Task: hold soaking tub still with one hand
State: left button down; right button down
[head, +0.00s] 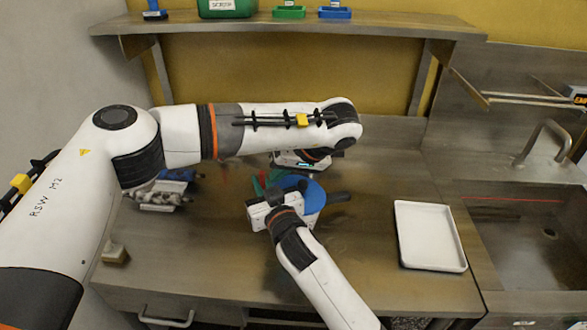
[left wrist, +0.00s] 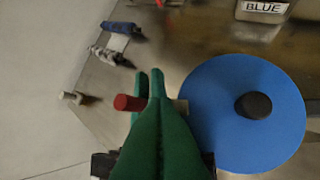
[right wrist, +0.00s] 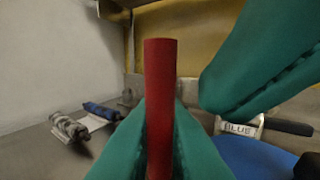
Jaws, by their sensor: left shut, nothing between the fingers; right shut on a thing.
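My right gripper (right wrist: 160,120) is shut on a red cylinder (right wrist: 160,90), which stands upright between its green fingers. My left gripper (left wrist: 152,78) is shut and empty; its fingertips are close to the red cylinder (left wrist: 130,103), partly in front of it. In the head view both hands are close together over the middle of the counter. A blue disc (left wrist: 245,115) with a dark round knob lies beside them, also in the head view (head: 312,198). A container labelled BLUE (left wrist: 265,8) is beyond the disc. I cannot tell which thing is the soaking tub.
A white tray (head: 430,236) lies on the right of the counter, next to the sink (head: 535,232). A shelf (head: 285,27) with bins runs along the back wall.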

pick_arm(q)
jog(key=shift+s+a, duration=0.2)
jog(key=shift+a, duration=0.4)
dwell(0.4)
jog(key=shift+r, duration=0.1)
